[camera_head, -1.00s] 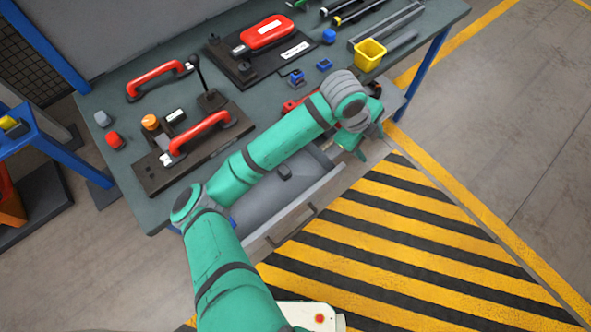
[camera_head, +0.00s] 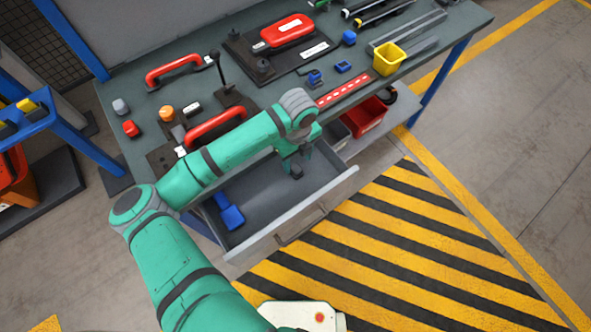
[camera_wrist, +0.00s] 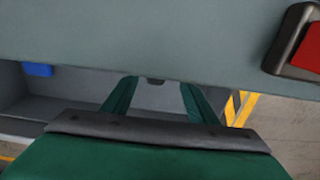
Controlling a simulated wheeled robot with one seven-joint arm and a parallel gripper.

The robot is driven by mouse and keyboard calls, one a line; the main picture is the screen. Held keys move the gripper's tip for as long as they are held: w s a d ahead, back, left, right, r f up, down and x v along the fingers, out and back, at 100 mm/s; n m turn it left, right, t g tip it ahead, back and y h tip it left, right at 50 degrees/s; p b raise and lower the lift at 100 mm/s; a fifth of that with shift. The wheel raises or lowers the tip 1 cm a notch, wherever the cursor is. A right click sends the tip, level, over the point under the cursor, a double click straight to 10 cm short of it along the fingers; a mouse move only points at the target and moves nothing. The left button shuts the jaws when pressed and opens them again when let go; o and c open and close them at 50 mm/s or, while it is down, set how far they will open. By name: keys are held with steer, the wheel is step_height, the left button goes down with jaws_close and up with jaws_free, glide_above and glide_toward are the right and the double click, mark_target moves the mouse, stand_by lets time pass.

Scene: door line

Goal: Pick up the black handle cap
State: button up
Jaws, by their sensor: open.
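The black handle cap (camera_head: 296,173) is a small dark piece in the open grey drawer (camera_head: 262,193), towards its right part. My gripper (camera_head: 292,160) points down over the drawer, close to the cap. It also shows in the wrist view (camera_wrist: 158,86), with its two green fingers apart and nothing held between them. The fingertips are partly hidden, so I cannot tell whether they touch the cap.
A blue piece (camera_head: 230,212) lies in the drawer's left part. The bench top (camera_head: 190,85) above holds red handles (camera_head: 216,128), a yellow cup (camera_head: 388,58) and a red perforated strip (camera_head: 343,90). A red bin (camera_head: 366,120) stands right of the drawer.

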mark_target(296, 168)
steer(key=f, duration=0.5)
steer(key=shift+s+a, duration=0.15)
steer(key=shift+s, duration=0.15)
steer(key=c, duration=1)
step_height(296, 168, up, 18)
steer(key=shift+o, duration=0.9)
steer(key=c, duration=0.3)
steer(key=shift+w, duration=0.1)
